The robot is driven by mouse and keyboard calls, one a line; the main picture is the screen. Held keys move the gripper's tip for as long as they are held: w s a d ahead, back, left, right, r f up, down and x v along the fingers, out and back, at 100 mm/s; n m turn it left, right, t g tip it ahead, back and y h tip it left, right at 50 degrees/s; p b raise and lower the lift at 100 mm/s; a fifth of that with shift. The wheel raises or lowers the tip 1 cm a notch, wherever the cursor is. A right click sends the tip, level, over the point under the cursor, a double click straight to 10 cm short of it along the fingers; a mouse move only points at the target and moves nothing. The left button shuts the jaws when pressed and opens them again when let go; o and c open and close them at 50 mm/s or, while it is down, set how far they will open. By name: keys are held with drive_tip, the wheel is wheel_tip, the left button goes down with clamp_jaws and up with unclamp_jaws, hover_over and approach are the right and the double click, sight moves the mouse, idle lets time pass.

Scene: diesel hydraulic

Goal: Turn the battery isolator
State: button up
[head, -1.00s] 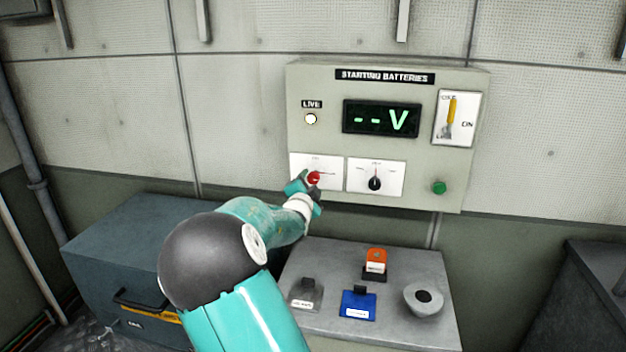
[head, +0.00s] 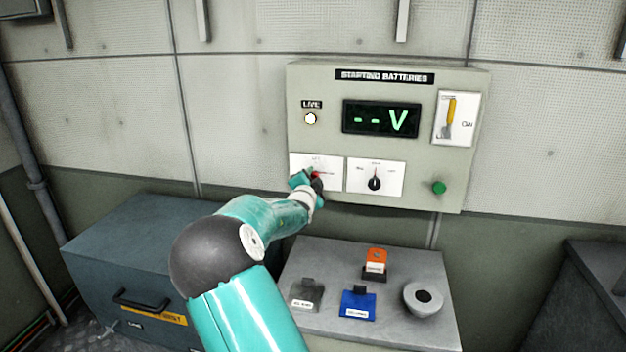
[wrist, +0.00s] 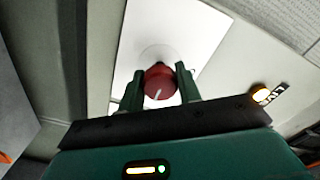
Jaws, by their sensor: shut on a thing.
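The battery isolator is a red round knob (wrist: 160,84) with a white pointer line, set on a white plate on the panel. In the head view the red knob (head: 315,174) shows only in part, because my gripper (head: 308,182) covers most of it. In the wrist view my gripper (wrist: 160,88) has one green finger on each side of the knob and is shut on it. The pointer line runs nearly straight down in the wrist view, leaning slightly left.
The grey "STARTING BATTERIES" panel (head: 430,160) carries a lit LIVE lamp (head: 311,118), a display (head: 381,118) reading "--V", a black selector (head: 374,183), a yellow-handled switch (head: 450,112) and a green button (head: 439,188). Several small items stand on the grey cabinet (head: 420,262) below.

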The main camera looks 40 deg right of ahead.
drive_tip(key=shift+n, duration=0.3)
drive_tip(key=n, duration=1.2)
drive_tip(key=shift+a+n, duration=0.1)
drive_tip(key=shift+n, duration=2.5)
drive_tip(key=o, duration=1)
